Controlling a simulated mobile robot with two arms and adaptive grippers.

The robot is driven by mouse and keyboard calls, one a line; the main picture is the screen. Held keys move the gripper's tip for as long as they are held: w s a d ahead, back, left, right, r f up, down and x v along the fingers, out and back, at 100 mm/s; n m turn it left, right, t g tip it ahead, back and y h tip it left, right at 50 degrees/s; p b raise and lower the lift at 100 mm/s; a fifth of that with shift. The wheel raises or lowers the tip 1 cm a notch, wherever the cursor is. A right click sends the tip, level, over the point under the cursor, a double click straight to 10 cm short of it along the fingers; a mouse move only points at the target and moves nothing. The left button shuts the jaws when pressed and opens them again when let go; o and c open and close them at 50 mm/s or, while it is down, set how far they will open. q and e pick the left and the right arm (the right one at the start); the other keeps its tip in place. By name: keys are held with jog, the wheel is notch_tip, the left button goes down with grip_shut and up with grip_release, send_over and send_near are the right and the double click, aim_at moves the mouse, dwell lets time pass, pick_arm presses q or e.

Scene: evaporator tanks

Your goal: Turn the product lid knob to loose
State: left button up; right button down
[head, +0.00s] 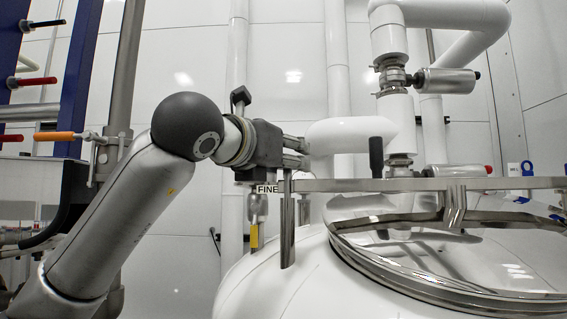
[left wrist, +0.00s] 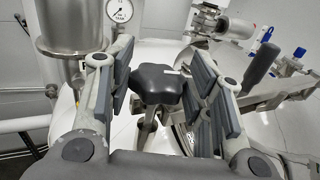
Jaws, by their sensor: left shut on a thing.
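The black star-shaped knob (left wrist: 157,84) sits on a metal stem in the middle of the left wrist view. My left gripper (left wrist: 160,72) has one finger on each side of the knob and is shut on it. In the head view my left gripper (head: 300,153) reaches in from the left at the left end of a metal bar (head: 430,184), which runs over the shiny round lid (head: 470,255) of the white tank. The knob is not clearly visible there. My right gripper is not in view.
A black upright handle (head: 376,156) stands on the bar right of my gripper; it also shows in the left wrist view (left wrist: 262,63). White pipes (head: 350,133) rise close behind. A pressure gauge (left wrist: 119,10) and a steel vessel (left wrist: 70,22) are at the upper left of the wrist view.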

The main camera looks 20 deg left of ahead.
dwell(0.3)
pick_arm(q)
jog(key=o, duration=1)
jog(key=s+a, duration=0.1)
jog(key=s, duration=1.1)
jog(key=shift+a, duration=0.4)
